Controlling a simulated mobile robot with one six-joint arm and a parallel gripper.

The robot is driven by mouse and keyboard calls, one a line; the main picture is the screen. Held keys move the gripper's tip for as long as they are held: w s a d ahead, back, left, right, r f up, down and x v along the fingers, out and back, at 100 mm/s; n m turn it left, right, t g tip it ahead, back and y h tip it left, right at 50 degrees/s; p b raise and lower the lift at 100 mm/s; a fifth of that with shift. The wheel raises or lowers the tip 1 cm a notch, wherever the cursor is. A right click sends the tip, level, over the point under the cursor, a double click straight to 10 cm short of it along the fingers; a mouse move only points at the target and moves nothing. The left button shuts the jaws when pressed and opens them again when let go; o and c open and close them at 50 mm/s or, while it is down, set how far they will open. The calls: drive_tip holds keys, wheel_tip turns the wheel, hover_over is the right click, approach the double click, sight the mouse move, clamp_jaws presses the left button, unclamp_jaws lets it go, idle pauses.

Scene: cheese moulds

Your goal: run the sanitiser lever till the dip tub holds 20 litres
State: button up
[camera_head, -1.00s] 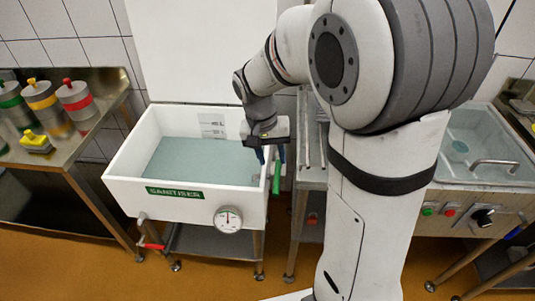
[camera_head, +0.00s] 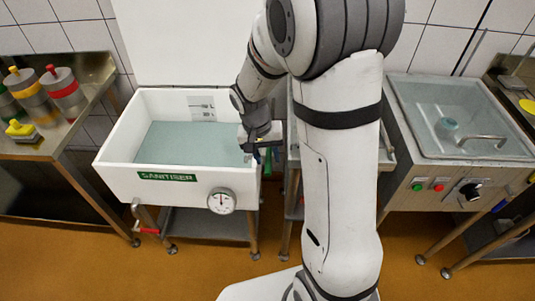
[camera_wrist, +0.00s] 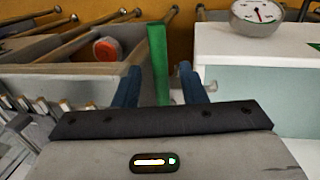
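The white dip tub (camera_head: 110,172), labelled SANITISER, holds pale blue-green liquid (camera_head: 185,146). A litre scale (camera_head: 202,108) is on its back inner wall, too small to read. A round dial (camera_head: 221,201) on its front has its needle near the top; the dial also shows in the wrist view (camera_wrist: 258,14). The green lever (camera_wrist: 158,62) stands upright at the tub's right side, mostly hidden by my gripper in the head view. My gripper (camera_wrist: 160,82) is open, its blue fingers on either side of the lever, with visible gaps.
A red-handled valve (camera_head: 149,231) is at the tub's lower left. A steel table (camera_head: 50,150) on the left carries capped containers and a yellow block. A lidded basin unit (camera_head: 455,160) with buttons and a knob stands on the right. A narrow bench is between, behind my arm.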

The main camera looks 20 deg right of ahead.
clamp_jaws()
drive_tip(key=shift+d, duration=0.1)
idle(0.5)
